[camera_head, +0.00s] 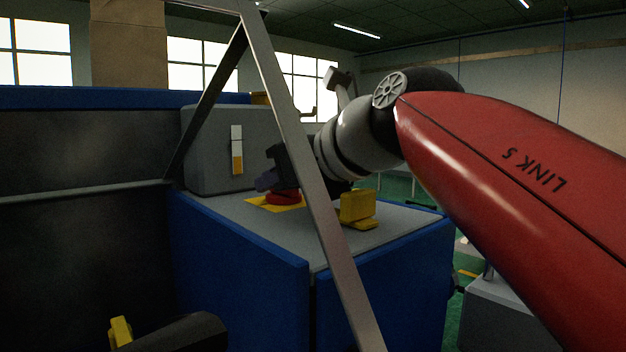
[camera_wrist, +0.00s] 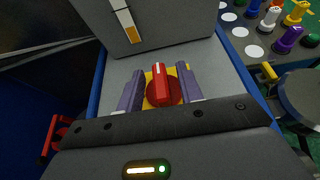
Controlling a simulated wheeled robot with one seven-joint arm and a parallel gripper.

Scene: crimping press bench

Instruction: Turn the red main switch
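The red main switch (camera_wrist: 162,88) is a round red knob with a raised bar handle on a yellow plate (camera_wrist: 149,103). In the wrist view its bar points up the picture, roughly in line with my fingers. In the head view the switch (camera_head: 283,198) sits on the grey top of a blue cabinet, partly hidden by my gripper (camera_head: 270,178). My gripper (camera_wrist: 160,70) is open, with one finger on each side of the bar. Gaps show between the fingers and the bar. Whether the fingertips touch the plate I cannot tell.
A grey box (camera_head: 214,150) with a white and orange label stands behind the switch. A yellow block (camera_head: 357,208) sits on the cabinet top to the right. A slanted metal bar (camera_head: 300,150) crosses the head view. Several coloured pieces stand on a panel (camera_wrist: 240,32) at upper right.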

